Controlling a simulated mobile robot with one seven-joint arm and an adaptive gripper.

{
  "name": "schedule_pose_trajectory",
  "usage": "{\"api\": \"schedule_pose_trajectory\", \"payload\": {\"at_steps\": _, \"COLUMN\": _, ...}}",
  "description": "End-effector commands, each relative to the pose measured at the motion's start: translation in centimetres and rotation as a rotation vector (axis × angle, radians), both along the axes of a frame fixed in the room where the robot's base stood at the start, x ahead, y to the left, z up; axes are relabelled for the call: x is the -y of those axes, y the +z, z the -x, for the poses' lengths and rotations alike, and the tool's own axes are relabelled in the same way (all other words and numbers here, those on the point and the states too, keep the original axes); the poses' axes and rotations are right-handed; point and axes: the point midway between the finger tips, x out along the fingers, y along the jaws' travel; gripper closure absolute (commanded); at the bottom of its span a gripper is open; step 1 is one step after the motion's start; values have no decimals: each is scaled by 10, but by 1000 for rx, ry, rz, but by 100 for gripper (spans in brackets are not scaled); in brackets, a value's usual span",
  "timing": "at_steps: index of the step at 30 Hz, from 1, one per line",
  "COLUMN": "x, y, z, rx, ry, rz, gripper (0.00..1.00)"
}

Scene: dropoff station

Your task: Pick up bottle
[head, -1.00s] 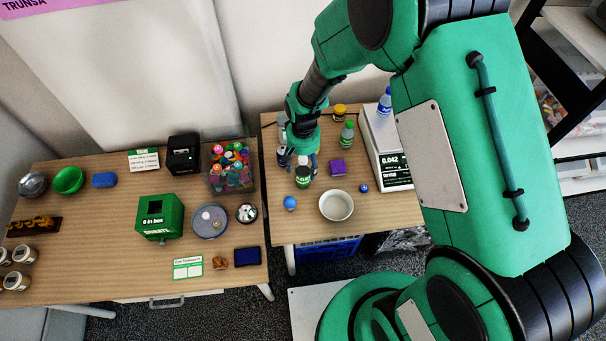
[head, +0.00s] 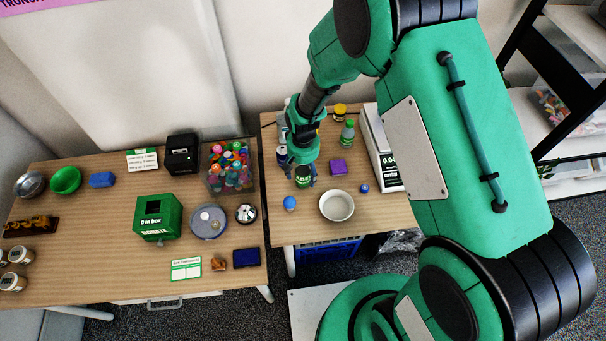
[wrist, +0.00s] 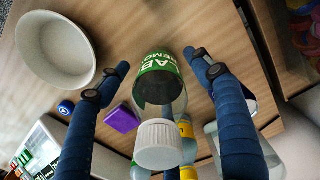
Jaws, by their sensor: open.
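A clear bottle with a white cap and a green label reading "LAB DEMO" (wrist: 160,95) stands between my two blue fingers in the wrist view. In the head view its green label (head: 303,182) shows below my gripper on the right-hand table, and its cap is hidden behind the gripper. My gripper (wrist: 160,63) is open, with one finger on each side of the bottle and a visible gap on both sides. In the head view my gripper (head: 302,174) reaches down over the bottle from above.
A white bowl (head: 337,206), a purple box (head: 338,167) and a blue ball (head: 290,203) lie near the bottle. A green-capped bottle (head: 347,133), a yellow-lidded jar (head: 340,110) and a scale (head: 386,155) stand behind and right. Another bottle (head: 282,156) stands close left.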

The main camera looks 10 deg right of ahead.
Motion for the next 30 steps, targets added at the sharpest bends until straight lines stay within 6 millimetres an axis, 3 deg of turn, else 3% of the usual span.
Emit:
{"api": "schedule_pose_trajectory", "payload": {"at_steps": 15, "x": 0, "y": 0, "z": 0, "rx": 1, "ry": 0, "rz": 0, "gripper": 34}}
{"api": "schedule_pose_trajectory", "payload": {"at_steps": 24, "x": 0, "y": 0, "z": 0, "rx": 1, "ry": 0, "rz": 0, "gripper": 91}}
{"api": "schedule_pose_trajectory", "payload": {"at_steps": 30, "x": 0, "y": 1, "z": 0, "rx": 1, "ry": 0, "rz": 0, "gripper": 91}}
